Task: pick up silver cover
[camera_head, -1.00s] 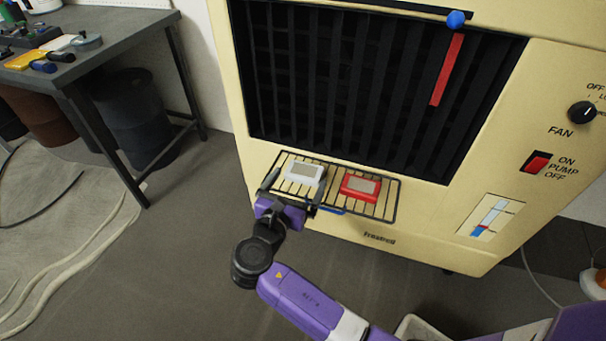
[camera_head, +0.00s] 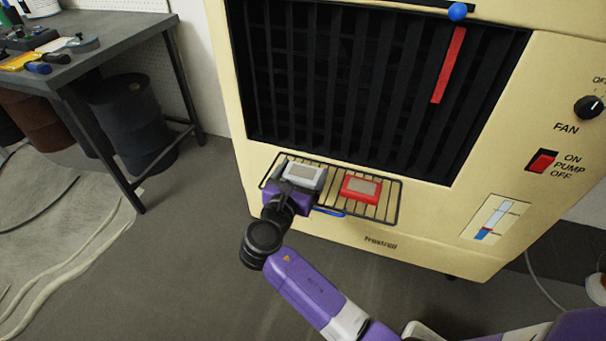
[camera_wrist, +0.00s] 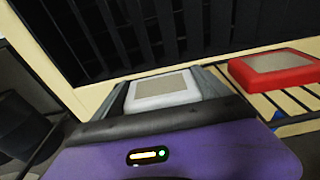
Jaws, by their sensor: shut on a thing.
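The silver cover (camera_head: 305,175) is a small pale-grey block with a darker grey panel on top. It is at the left of the wire rack (camera_head: 388,206) on the front of the cream cooler. My gripper (camera_head: 300,186) reaches it from the front and is shut on it. In the wrist view the cover (camera_wrist: 163,88) sits between the two grey fingers of my gripper (camera_wrist: 165,92), one on each side. Its underside is hidden, so I cannot tell whether it touches the rack.
A red cover (camera_head: 361,189) lies on the rack to the right, also seen in the wrist view (camera_wrist: 278,67). Behind the rack is the cooler's dark grille (camera_head: 340,90). A workbench (camera_head: 95,55) and a dark barrel (camera_head: 130,120) stand at the left.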

